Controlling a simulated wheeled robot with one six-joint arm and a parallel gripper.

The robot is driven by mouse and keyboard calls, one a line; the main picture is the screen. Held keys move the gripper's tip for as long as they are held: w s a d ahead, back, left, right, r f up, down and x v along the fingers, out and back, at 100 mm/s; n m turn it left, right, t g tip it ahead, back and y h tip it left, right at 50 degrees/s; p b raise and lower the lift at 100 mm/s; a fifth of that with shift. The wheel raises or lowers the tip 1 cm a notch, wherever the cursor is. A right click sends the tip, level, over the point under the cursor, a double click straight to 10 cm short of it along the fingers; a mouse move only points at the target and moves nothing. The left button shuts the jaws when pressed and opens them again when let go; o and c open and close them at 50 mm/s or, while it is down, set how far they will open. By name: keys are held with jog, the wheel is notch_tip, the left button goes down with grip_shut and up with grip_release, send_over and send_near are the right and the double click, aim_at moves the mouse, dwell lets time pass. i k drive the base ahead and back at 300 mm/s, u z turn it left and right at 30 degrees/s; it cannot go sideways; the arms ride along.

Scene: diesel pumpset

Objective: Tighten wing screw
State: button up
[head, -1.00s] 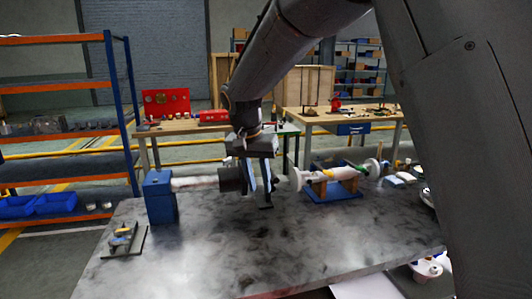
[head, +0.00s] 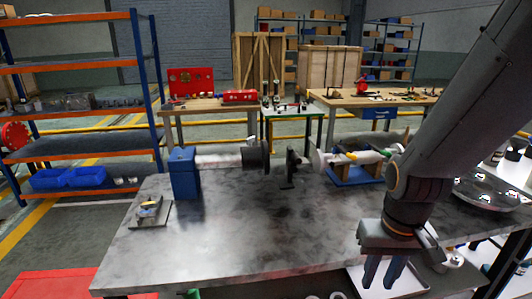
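My gripper (head: 384,272) is at the lower right, over the table's front right edge, pointing down. Its two fingers look apart with nothing between them. On the grey table (head: 240,240) a blue block (head: 184,172) carries a white cylinder (head: 220,160) ending in a dark round flange (head: 255,158). A small black upright bracket (head: 290,168) stands just right of it. A white flanged pipe piece (head: 350,157) rests on a blue stand (head: 352,177). My gripper is well apart from all of these. I cannot pick out the wing screw with certainty; a small light part (head: 251,141) sits atop the flange.
A dark plate (head: 150,214) with small parts lies at the table's left. A white tray (head: 405,283) is below my gripper. A round dark tray (head: 487,193) with parts is at the right. The front middle of the table is clear.

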aim_at(248, 141)
jog(key=k, duration=1)
jog(key=u, duration=1.3)
jog(key=i, duration=1.55)
jog(key=z, duration=1.55)
